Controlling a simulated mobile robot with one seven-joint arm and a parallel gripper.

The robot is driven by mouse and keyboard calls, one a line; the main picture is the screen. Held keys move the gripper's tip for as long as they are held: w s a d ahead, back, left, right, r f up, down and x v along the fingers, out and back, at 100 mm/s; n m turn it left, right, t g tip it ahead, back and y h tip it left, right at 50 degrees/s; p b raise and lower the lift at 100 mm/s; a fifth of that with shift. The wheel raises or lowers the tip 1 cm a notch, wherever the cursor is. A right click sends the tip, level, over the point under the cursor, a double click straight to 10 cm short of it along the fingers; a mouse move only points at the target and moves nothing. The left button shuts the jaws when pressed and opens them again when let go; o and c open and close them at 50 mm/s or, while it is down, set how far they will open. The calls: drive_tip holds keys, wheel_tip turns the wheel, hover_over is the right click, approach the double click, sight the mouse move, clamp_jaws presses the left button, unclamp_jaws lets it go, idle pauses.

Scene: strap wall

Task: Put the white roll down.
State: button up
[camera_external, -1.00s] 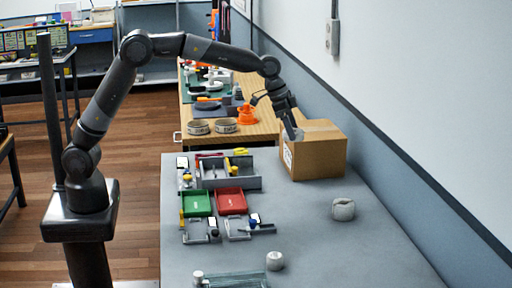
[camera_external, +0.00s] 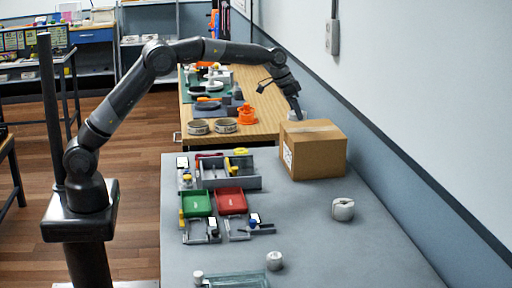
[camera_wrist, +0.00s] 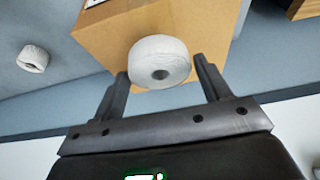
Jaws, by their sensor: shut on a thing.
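A white roll (camera_wrist: 158,62) with a dark centre hole sits between the two fingers of my gripper (camera_wrist: 161,70), which is shut on it. In the external view my gripper (camera_external: 297,110) points down by the far edge of the cardboard box (camera_external: 315,154). The held roll (camera_external: 295,116) shows there only as a small pale patch. In the wrist view the box (camera_wrist: 105,32) lies behind the roll. I cannot tell whether the roll touches the box.
Another white roll (camera_external: 343,209) lies on the grey table (camera_external: 310,240) right of centre. A smaller white one (camera_external: 274,261) stands near the front. Green (camera_external: 196,203) and red (camera_external: 231,201) trays sit at left. The wall (camera_external: 420,90) runs along the right.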

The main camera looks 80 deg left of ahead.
sight(295, 120)
drive_tip(key=shift+w+a+f, duration=0.1)
drive_tip(key=shift+a+f, duration=0.05)
drive_tip(key=shift+a, duration=0.05)
drive_tip(key=shift+f, duration=1.95)
drive_tip(key=shift+f, duration=0.15)
drive_tip(key=o, duration=1)
drive_tip(key=v, duration=1.2)
